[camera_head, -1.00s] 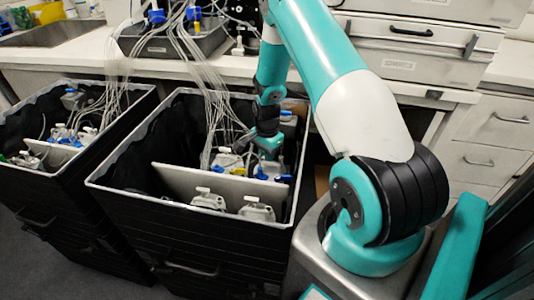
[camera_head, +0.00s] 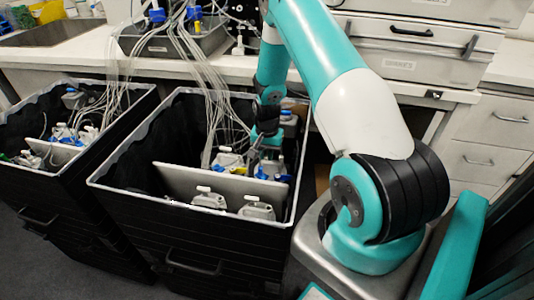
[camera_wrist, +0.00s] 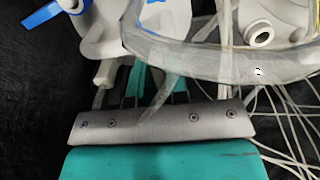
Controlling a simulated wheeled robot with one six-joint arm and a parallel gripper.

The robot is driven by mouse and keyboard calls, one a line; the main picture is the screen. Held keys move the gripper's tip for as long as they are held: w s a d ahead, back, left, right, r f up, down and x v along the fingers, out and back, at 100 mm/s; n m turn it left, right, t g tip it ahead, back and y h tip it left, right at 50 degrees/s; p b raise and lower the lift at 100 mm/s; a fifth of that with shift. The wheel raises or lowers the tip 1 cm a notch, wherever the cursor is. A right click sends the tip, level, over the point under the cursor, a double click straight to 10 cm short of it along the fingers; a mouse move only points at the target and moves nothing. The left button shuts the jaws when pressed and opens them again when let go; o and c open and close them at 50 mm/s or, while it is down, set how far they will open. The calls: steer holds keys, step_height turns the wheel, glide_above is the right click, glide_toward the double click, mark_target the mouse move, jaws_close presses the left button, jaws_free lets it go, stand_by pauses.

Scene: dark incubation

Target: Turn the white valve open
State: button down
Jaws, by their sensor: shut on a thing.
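My gripper (camera_head: 257,152) reaches down into the right black-lined bin, behind the pale divider, among white bottles with blue and white valves. In the wrist view its two teal fingers (camera_wrist: 157,82) point up the picture and run under a clear curved tube or rim. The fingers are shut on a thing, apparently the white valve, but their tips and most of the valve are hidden. A white stub (camera_wrist: 105,73) shows just left of the fingers. A large white bottle (camera_wrist: 95,30) with a blue valve lever (camera_wrist: 42,17) lies beyond it.
White bottles (camera_head: 257,208) stand in front of the pale divider (camera_head: 180,183). Thin tubes (camera_head: 215,110) hang into the right bin (camera_head: 125,207) close to my gripper. A second bin (camera_head: 75,195) stands left. The bench and drawers (camera_head: 490,120) lie behind.

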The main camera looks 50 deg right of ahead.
stand_by(0.3)
steer(key=c, duration=1.4)
jaws_free()
step_height(320, 180, up, 18)
steer(key=shift+f+p, duration=0.2)
steer(key=shift+p, duration=0.1)
